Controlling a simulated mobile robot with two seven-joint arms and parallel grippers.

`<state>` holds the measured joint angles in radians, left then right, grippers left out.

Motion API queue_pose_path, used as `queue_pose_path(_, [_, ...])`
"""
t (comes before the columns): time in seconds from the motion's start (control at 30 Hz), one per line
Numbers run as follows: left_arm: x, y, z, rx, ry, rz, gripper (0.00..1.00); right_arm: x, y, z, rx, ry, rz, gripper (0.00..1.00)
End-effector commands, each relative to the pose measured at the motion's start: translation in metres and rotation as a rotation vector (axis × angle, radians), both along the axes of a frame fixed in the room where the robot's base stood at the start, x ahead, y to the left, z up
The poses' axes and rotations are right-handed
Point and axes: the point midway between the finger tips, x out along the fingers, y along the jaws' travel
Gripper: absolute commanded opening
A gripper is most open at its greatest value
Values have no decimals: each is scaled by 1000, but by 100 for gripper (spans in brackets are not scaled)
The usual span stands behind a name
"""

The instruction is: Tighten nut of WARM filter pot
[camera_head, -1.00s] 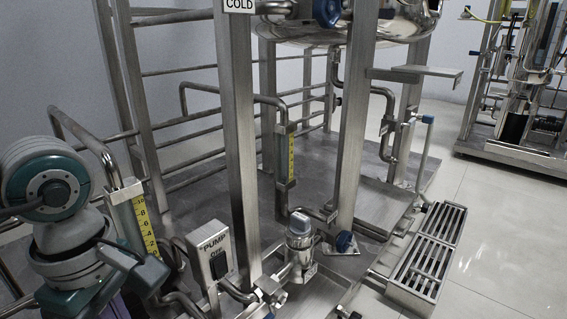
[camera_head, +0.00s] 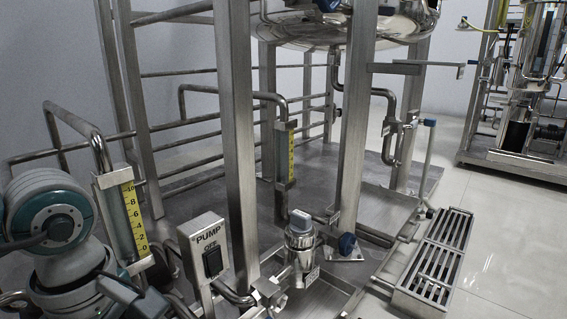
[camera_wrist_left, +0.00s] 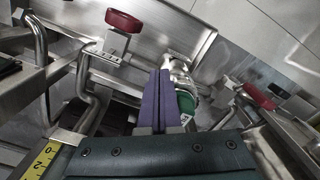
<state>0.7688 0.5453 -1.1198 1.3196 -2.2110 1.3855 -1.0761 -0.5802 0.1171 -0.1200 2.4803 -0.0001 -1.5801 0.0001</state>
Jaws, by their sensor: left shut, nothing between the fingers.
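My left gripper (camera_wrist_left: 159,100) has two purple fingers pressed flat together, with nothing between them. In the left wrist view it points at a shiny metal fitting (camera_wrist_left: 180,68) with a green part (camera_wrist_left: 187,103) beside the right finger; I cannot tell whether they touch. In the head view my left arm enters at lower left and its fingers are out of frame. A small steel pot-shaped body with a grey cap (camera_head: 301,238) stands at the skid's front. No WARM label is readable, so I cannot tell which part is the WARM filter pot or its nut. My right gripper is not shown.
A PUMP switch box (camera_head: 206,248) and a yellow-scaled gauge (camera_head: 124,215) stand near my left arm. Red knobs flank the fingers at upper left (camera_wrist_left: 124,20) and right (camera_wrist_left: 258,97). Steel posts (camera_head: 237,130) rise in front. A floor grate (camera_head: 433,263) and open floor lie right.

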Motion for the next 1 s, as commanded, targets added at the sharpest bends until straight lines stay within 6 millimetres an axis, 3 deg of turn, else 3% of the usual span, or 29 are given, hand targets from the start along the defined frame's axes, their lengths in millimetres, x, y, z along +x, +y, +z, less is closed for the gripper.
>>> queue_pose_path(1.0, [-3, 10, 0, 4, 1, 1, 0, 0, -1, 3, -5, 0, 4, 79])
